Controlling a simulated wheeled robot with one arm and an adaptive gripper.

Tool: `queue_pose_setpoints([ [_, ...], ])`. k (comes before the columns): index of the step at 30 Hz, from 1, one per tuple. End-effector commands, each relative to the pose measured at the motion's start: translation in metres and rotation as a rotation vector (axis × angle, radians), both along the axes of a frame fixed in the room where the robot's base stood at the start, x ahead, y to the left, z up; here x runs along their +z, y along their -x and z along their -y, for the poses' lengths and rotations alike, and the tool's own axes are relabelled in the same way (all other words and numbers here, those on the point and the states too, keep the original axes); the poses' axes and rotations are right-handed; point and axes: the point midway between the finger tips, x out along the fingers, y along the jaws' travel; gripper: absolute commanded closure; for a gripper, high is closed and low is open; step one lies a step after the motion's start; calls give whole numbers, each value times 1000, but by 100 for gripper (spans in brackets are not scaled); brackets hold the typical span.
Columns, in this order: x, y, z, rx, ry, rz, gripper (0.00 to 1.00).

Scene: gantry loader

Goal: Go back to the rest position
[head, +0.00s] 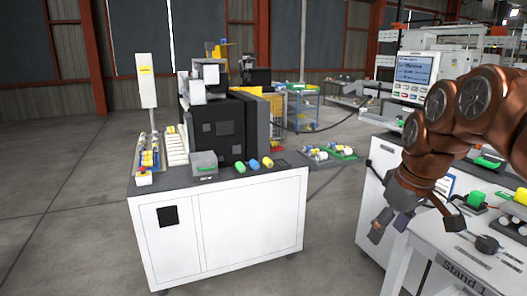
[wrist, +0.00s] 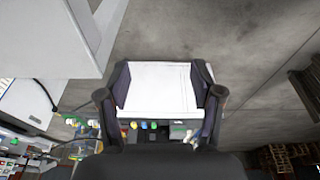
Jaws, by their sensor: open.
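My gripper (head: 388,228) hangs at the right in the head view, over the gap between the white cabinet and the right-hand stand. In the wrist view my gripper (wrist: 160,92) has its two fingers spread apart with nothing between them. The white cabinet (head: 235,225) shows beyond the fingers in the wrist view (wrist: 157,92), well below and away from them. My copper-coloured arm reaches in from the right edge of the head view.
The stand labelled Stand 1 (head: 465,270) is close beside my gripper and carries green and yellow parts. A machine with a screen (head: 413,70) stands behind it. Green, blue and yellow cylinders (head: 253,164) lie on the cabinet top. The floor (head: 60,215) at left is clear.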

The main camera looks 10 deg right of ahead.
Motion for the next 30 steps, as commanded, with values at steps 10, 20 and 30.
queue_pose_setpoints([
  [10,-50,69,-78,-40,0,-147,34],
  [20,-108,154,-118,-162,19,-288,34],
  [30,-150,223,-128,-300,40,-385,34],
])
